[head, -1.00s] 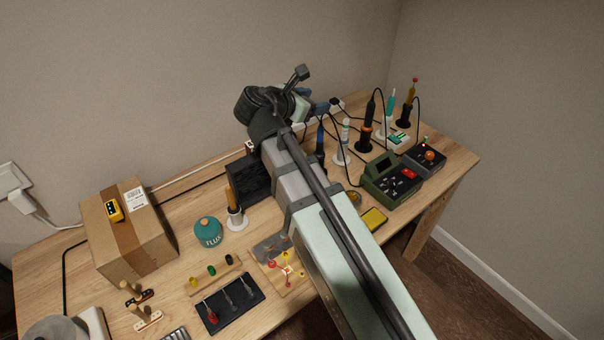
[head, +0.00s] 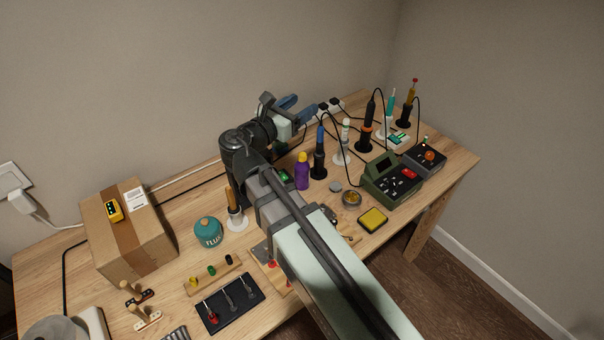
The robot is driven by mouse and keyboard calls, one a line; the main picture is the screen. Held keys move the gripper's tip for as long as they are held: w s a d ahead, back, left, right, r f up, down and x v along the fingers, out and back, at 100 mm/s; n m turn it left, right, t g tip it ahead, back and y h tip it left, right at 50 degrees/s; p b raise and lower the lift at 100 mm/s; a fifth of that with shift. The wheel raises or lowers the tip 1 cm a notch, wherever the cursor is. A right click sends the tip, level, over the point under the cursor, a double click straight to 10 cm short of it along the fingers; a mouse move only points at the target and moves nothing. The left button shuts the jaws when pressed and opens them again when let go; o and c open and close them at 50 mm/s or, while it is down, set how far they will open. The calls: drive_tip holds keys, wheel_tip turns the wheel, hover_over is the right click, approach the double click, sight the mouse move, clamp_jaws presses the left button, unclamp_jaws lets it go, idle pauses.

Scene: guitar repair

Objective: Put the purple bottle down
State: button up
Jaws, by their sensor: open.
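The purple bottle (head: 302,172) has a yellow cap and stands upright on the wooden table, just right of my arm. My gripper (head: 300,107) is open, with blue fingers, raised near the wall behind and above the bottle. It is apart from the bottle and holds nothing that I can see.
A blue-handled iron in a stand (head: 319,160) is close right of the bottle. A green station (head: 391,180), a brass wool dish (head: 351,198) and a yellow sponge (head: 373,220) are further right. A teal flux jar (head: 208,232) and a cardboard box (head: 128,230) are left.

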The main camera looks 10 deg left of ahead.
sight(299, 160)
wheel_tip(299, 160, down, 15)
drive_tip(key=shift+f, duration=0.1)
wheel_tip(299, 160, down, 3)
drive_tip(key=shift+r, duration=0.1)
drive_tip(key=shift+f+x, duration=0.2)
drive_tip(key=shift+x, duration=0.8)
drive_tip(key=shift+w+d, duration=0.3)
drive_tip(key=shift+w, duration=0.1)
drive_tip(key=shift+c, duration=0.3)
clamp_jaws()
